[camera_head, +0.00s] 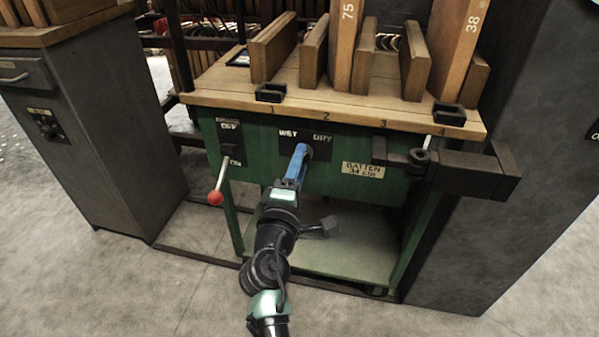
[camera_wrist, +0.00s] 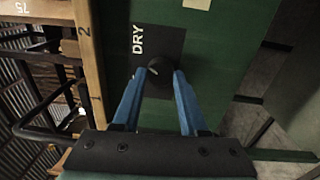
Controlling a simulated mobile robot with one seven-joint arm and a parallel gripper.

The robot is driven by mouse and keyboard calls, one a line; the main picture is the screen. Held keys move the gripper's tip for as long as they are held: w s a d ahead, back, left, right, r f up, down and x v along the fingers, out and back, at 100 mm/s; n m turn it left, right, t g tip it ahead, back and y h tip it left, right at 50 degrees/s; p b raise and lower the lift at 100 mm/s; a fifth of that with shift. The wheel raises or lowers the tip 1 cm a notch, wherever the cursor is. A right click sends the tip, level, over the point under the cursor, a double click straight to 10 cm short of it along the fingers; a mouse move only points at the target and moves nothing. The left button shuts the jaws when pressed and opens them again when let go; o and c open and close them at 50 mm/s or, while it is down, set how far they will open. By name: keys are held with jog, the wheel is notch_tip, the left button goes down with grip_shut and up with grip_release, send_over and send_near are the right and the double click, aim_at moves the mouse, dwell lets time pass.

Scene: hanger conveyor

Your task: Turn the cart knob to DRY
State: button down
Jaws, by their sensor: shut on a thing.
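The green cart (camera_head: 248,150) has a dark plate on its front with the words WET at left and DRY at right. The black round knob (camera_wrist: 158,80) sits on this plate, with the DRY label (camera_wrist: 138,40) above it in the wrist view. My gripper (camera_head: 301,153) reaches the plate in the head view and hides most of the knob. In the wrist view my gripper's two blue fingers (camera_wrist: 160,76) stand on either side of the knob and are shut on it. A small pale mark shows on the knob; which label it points to is unclear.
A lever with a red ball (camera_head: 215,197) hangs left of the plate. A dark clamp-like arm (camera_head: 470,172) juts out at right. The wooden top (camera_head: 340,102) holds upright boards. Grey cabinets stand on both sides; the floor in front is open.

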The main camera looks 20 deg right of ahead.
jog(key=shift+m+b, duration=0.75)
jog(key=shift+m, duration=0.45)
jog(key=shift+c, duration=2.2)
grip_release()
jog(key=shift+s, duration=0.1)
jog(key=p+v, duration=0.3)
jog(key=v, duration=0.9)
jog(key=shift+s+a, duration=0.3)
jog(key=shift+a, duration=0.05)
